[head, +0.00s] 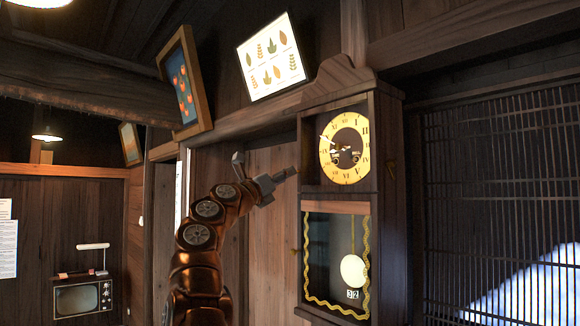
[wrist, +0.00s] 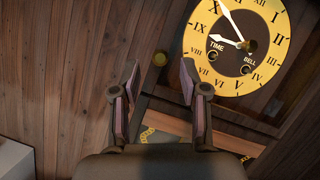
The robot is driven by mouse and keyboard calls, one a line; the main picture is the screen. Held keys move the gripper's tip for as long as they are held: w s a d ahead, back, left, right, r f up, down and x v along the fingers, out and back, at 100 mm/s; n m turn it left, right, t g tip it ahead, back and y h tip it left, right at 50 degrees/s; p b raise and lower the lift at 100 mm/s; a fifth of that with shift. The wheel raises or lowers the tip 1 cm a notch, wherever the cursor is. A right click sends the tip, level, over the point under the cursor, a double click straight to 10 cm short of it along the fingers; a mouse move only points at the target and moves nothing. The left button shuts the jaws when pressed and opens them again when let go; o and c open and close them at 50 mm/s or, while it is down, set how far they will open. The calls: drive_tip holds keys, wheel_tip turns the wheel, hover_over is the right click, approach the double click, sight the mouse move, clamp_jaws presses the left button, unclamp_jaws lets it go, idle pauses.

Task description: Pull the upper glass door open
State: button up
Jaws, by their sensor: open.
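A tall dark wooden wall clock (head: 390,200) hangs right of centre in the head view. Its upper glass door (head: 310,150) covers the gold dial (head: 345,146) and looks shut. The dial also shows tilted at the upper right of the wrist view (wrist: 236,45). In the wrist view a small round brass knob (wrist: 160,59) lies just beyond and between my fingertips, apart from them. My gripper (head: 266,168) is open and empty, left of the clock at dial height. It also shows in the wrist view (wrist: 160,78). The knob cannot be made out in the head view.
Below the dial is a lower glass panel (head: 318,235) with gold trim and a pendulum (head: 353,269). A framed picture (head: 185,85) and a leaf chart (head: 270,57) hang above my arm. A lattice screen (head: 500,190) stands right of the clock.

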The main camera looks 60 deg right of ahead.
drive_tip(key=shift+p+x, duration=0.95)
drive_tip(key=shift+x, duration=0.75)
drive_tip(key=shift+a, duration=0.1)
drive_tip(key=shift+c, duration=0.3)
clamp_jaws()
